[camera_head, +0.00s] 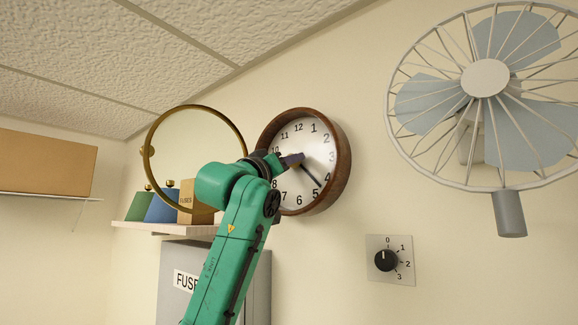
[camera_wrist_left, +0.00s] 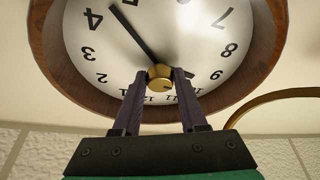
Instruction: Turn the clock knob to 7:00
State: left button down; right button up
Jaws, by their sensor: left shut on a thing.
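The round wall clock (camera_head: 315,137) has a brown wooden rim and a white face. In the left wrist view the clock (camera_wrist_left: 190,40) appears upside down. A brass knob (camera_wrist_left: 160,72) sits at the centre of its face. My left gripper (camera_head: 298,160) reaches up to the clock centre. In the wrist view its two dark fingers (camera_wrist_left: 160,85) are shut on the knob, one on each side. A long dark hand (camera_wrist_left: 132,31) points between 4 and 5. My right gripper is in neither view.
A round brass-rimmed mirror (camera_head: 190,130) stands left of the clock, above a shelf (camera_head: 165,228) with small items. A grey fuse cabinet (camera_head: 178,262) is below. A caged fan (camera_head: 485,78) and a dial plate (camera_head: 388,260) are on the right. Bare wall lies between clock and fan.

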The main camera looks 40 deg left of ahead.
pick_arm(q)
jog(key=shift+d+r+n+g+y+p, duration=0.15)
jog(key=shift+n+g+y, duration=0.65)
jog(key=shift+n, duration=1.95)
jog(key=shift+d+r+n+g+y+p, duration=0.15)
jog(key=shift+n+g+y, duration=0.65)
jog(key=shift+n, duration=2)
jog(key=shift+r+n+g+y+p, duration=0.15)
jog(key=shift+n+g+y, duration=0.25)
jog(key=shift+n+g, duration=1.6)
jog(key=shift+f+n+t, duration=0.1)
jog(key=shift+n+t, duration=0.7)
jog(key=shift+n, duration=0.05)
jog(key=shift+c, duration=2.3)
grip_release()
